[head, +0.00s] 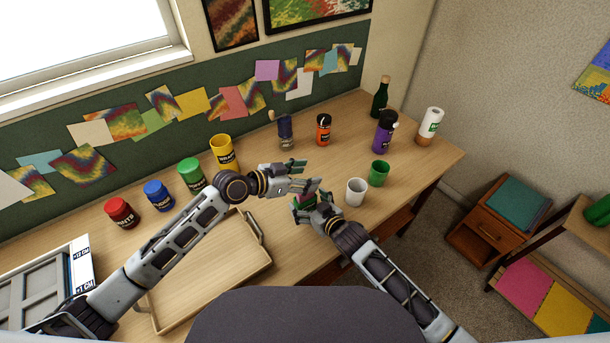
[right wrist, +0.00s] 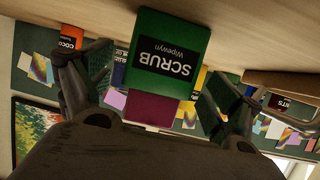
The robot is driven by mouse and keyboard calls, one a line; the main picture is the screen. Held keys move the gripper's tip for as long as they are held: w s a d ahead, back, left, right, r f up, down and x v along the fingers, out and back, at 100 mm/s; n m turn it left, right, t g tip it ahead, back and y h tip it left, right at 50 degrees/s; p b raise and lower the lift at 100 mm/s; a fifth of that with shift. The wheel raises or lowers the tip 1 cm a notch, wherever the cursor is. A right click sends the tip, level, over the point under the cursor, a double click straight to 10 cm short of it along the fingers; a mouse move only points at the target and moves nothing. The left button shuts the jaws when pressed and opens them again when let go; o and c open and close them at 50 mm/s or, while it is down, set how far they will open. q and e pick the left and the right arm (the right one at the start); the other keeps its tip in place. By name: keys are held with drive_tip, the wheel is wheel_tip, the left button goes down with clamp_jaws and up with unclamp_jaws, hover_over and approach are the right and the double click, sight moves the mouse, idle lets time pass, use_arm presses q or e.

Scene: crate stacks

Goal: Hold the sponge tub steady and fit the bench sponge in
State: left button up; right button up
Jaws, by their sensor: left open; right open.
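The sponge tub (right wrist: 192,35), a green box labelled SCRUB, shows upside down in the right wrist view. A maroon block (right wrist: 150,108), which looks like the bench sponge, shows at the tub's end away from the table. I cannot tell how deep it sits in the tub. My right gripper (head: 308,204) is open, its fingers on either side of the tub with gaps visible. In the head view the tub is mostly hidden between my grippers. My left gripper (head: 304,177) is open, just beyond the right one and close to the tub; whether it touches anything is unclear.
A white cup (head: 356,192) and a green cup (head: 379,173) stand right of my grippers. A wooden tray (head: 190,302) lies at the front left.

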drive_tip(key=shift+s+d, duration=0.1)
drive_tip(key=v, duration=1.1)
drive_tip(key=shift+s+r, duration=0.2)
drive_tip(key=shift+s, duration=0.1)
drive_tip(key=shift+d, duration=0.15)
idle(0.8)
